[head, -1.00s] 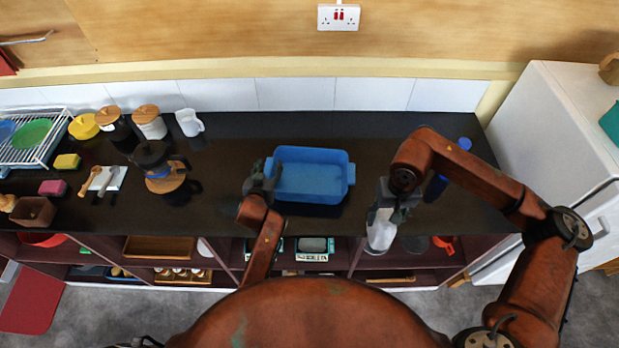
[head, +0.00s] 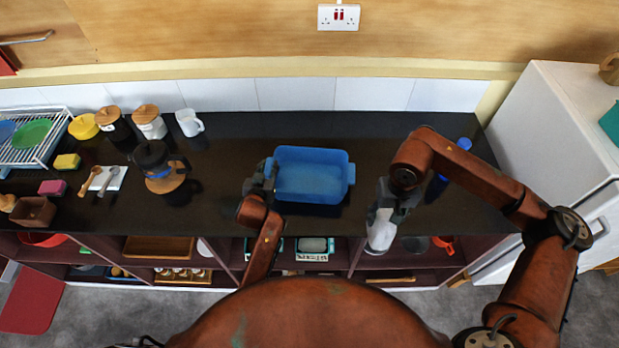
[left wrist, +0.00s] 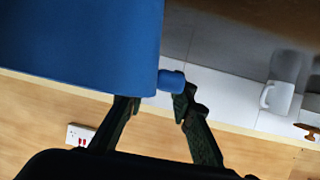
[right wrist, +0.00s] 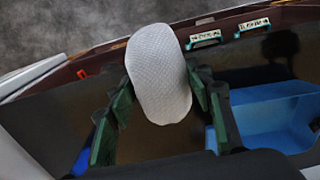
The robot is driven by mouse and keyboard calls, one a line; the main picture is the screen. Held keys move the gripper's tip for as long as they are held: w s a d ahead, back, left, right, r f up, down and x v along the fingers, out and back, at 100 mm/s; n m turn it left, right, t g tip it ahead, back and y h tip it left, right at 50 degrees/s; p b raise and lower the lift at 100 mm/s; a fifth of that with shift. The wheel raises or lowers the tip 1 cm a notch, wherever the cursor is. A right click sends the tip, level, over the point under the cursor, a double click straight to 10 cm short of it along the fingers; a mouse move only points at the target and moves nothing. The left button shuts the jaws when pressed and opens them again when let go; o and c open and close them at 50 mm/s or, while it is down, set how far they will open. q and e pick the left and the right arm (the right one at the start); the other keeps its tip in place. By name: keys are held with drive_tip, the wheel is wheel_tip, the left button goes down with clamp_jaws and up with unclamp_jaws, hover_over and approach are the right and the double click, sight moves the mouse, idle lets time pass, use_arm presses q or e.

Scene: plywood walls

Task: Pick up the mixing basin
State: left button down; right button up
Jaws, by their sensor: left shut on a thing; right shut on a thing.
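The mixing basin (head: 310,175) is a blue rectangular tub with a small handle at each short end. It stands upright on the dark counter. My left gripper (head: 264,176) is at its left end, shut on the left handle; in the left wrist view that blue handle (left wrist: 171,82) sits between the fingers, beside the basin's wall (left wrist: 80,45). My right gripper (head: 382,208) is at the counter's front edge, right of the basin, shut on a white textured rounded thing (right wrist: 160,75). The basin's right handle (head: 351,174) is free.
Left on the counter (head: 225,150) stand a coffee pot (head: 152,158), lidded jars, a white jug (head: 189,122) and a dish rack (head: 35,143). A blue item (head: 464,144) stands behind my right arm. A white fridge (head: 560,140) borders the right. Counter behind the basin is clear.

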use_arm(q)
drive_tip(key=shift+r, duration=0.25)
idle(0.3)
drive_tip(key=shift+r, duration=4.8)
drive_tip(key=shift+n+h, duration=0.3)
drive_tip(key=shift+n, duration=0.2)
wheel_tip(320, 180, down, 7)
drive_tip(key=shift+w+a+r, duration=0.1)
drive_tip(key=shift+a, duration=0.05)
drive_tip(key=shift+f, duration=1.45)
drive_tip(key=c, duration=2.2)
unclamp_jaws()
clamp_jaws()
